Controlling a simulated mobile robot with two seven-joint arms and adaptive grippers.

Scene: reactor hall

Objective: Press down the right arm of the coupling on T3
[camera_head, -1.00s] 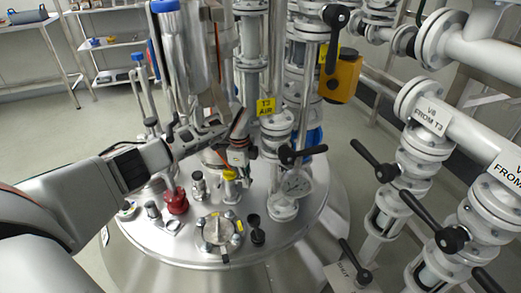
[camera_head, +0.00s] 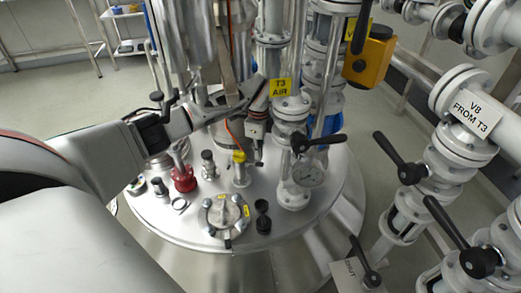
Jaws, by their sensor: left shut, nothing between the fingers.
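The T3 vessel (camera_head: 330,205) has a round steel lid crowded with fittings. A yellow label (camera_head: 281,87) reading "T3 AIR" hangs at the back of the lid. Below and left of it stands a small grey coupling (camera_head: 257,128) with a reddish band and a dark upper part. My left gripper (camera_head: 241,103) reaches in from the left, shut and empty, its tips close to the coupling's upper left side. I cannot tell whether they touch it. The coupling's separate arms are too small to tell apart. My right gripper is not in view.
A yellow-capped fitting (camera_head: 240,170) and red fitting (camera_head: 184,178) stand in front. A yellow box (camera_head: 369,58) hangs above right. White valve pipes fill the right.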

